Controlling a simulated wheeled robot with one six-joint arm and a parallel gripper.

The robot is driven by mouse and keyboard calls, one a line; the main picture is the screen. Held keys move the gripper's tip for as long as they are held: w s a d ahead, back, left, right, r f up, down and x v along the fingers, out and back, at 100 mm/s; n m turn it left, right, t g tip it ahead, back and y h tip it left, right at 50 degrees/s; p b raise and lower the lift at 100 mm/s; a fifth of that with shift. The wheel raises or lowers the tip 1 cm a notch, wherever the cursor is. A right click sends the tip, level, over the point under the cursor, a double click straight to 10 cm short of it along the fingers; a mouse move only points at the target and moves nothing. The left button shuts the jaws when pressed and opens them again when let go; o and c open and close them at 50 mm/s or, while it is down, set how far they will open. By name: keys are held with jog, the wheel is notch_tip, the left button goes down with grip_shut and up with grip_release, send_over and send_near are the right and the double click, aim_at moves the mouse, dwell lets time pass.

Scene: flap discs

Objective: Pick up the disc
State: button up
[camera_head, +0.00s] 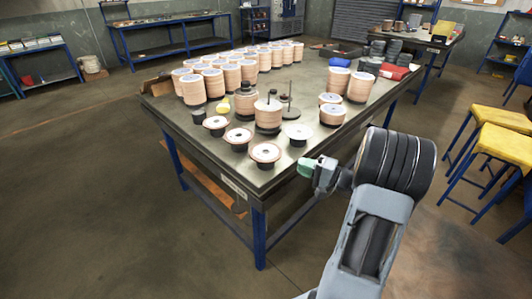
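Several single flap discs lie spread out at the near corner of the table: one nearest the corner (265,153), one behind it to the left (238,137), one farther left (215,124) and a paler one on the right (298,132). They are round with a tan rim and a light centre, and sit on dark bases. My gripper (309,168) is just right of the table's near corner, apart from the discs. A small green part shows at its tip. Its fingers are too small and side-on to tell open from shut.
Tall stacks of discs (194,90) crowd the table's (160,106) left and back. A stack around a rod (268,116) stands behind the single discs. Shorter stacks (333,112) stand to the right. Yellow stools (500,145) are at the far right. Open floor lies in front.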

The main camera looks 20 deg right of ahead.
jog(key=shift+p+x, duration=0.6)
jog(key=shift+x, duration=3.7)
jog(key=shift+r, duration=0.1)
grip_shut()
